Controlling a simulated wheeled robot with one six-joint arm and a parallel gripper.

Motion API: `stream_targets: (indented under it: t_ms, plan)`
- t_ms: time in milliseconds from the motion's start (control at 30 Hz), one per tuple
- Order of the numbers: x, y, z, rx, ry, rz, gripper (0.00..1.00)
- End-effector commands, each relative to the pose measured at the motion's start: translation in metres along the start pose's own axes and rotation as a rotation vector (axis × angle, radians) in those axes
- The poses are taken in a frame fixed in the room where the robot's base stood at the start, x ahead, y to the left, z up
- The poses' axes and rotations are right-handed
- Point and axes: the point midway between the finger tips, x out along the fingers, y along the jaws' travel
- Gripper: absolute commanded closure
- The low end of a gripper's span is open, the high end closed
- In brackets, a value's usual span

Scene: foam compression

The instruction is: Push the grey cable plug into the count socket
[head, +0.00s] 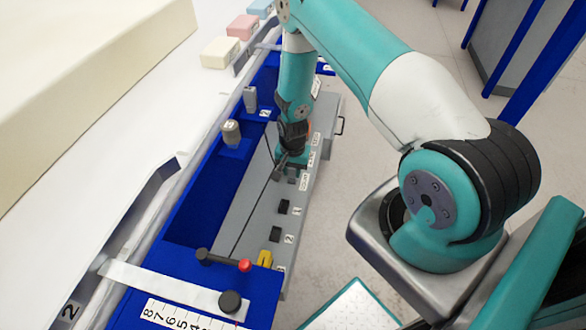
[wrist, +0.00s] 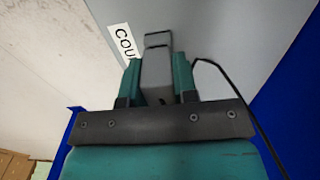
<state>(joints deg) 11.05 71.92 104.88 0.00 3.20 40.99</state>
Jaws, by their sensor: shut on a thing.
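My gripper (wrist: 158,62) is shut on the grey cable plug (wrist: 156,76), which sits between its two teal fingers in the wrist view. A thin black cable (wrist: 232,88) loops out to the right. A white label reading "COU" (wrist: 124,42) lies on the grey panel just left of the fingers, its end hidden behind them. A pale-edged outline shows just beyond the plug; I cannot tell whether it is the count socket or part of the plug, nor whether the plug is inside. In the head view my gripper (head: 285,168) is low over the grey panel (head: 250,212), partly hidden by my arm.
Two dark sockets, labelled 1 (head: 284,207) and 2 (head: 275,234), lie nearer on the panel. A red-knobbed lever (head: 245,265) and a yellow part (head: 265,259) are at its near end. Grey posts (head: 231,133) stand on the blue frame. Foam blocks (head: 220,52) sit behind.

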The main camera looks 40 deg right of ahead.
Motion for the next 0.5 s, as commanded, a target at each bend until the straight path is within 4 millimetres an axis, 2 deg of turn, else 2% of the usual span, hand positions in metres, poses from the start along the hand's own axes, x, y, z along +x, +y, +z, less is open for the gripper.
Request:
stream_targets:
  t_ms: [267,300,400,433,500]
  plan:
    - [0.0065,0.0,-0.0001,0.0,0.0,0.0,1.0]
    - [0.0066,-0.0001,-0.0001,0.0,0.0,0.0,0.71]
    - [0.0059,0.0,-0.0001,0.0,0.0,0.0,0.48]
    - [0.0059,0.0,-0.0001,0.0,0.0,0.0,0.43]
    - [0.0059,0.0,-0.0001,0.0,0.0,0.0,0.43]
